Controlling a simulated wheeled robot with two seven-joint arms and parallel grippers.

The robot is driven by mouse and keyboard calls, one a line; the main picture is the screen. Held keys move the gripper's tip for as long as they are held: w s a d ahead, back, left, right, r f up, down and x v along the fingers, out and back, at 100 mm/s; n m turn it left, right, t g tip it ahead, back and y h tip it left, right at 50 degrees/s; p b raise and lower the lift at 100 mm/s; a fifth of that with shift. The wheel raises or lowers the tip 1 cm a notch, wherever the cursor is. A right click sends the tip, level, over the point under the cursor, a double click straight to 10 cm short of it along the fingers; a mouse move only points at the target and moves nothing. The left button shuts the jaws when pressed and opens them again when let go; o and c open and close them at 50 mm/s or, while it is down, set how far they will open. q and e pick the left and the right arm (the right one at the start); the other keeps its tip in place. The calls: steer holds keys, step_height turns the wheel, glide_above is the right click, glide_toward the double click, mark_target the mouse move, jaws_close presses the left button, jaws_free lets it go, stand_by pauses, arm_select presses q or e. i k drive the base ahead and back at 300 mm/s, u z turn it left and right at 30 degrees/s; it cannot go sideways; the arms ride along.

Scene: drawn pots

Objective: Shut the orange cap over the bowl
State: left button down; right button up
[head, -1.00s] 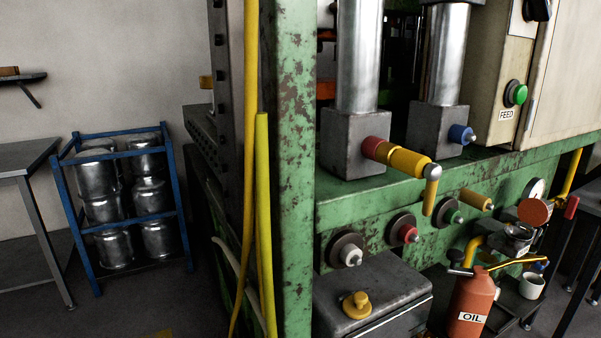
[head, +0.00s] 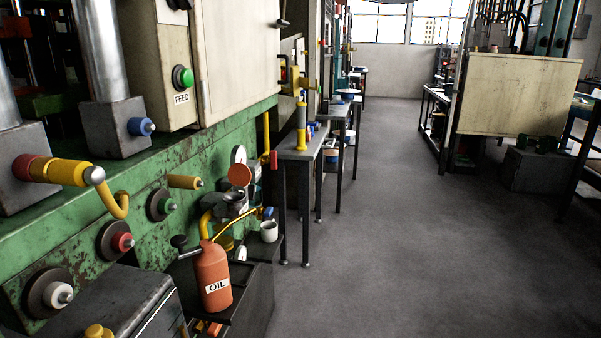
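The orange cap (head: 239,175) is a round, flat disc at the front of the green machine, in the head view left of centre. It stands tilted up, above and apart from the small grey metal bowl (head: 234,198). The bowl's mouth is uncovered. How the cap is joined to the bowl is too small to tell. Neither of my grippers is in view.
An orange oil can (head: 212,280) stands in front of the bowl, with a yellow pipe (head: 205,224) close by. A white mug (head: 269,231) sits to the right. A grey table (head: 303,152) stands behind. Open floor (head: 400,230) lies right.

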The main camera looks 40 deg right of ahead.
mark_target(239, 175)
steer(key=z, duration=2)
steer(key=i, duration=3.7)
steer(key=u, duration=4.6)
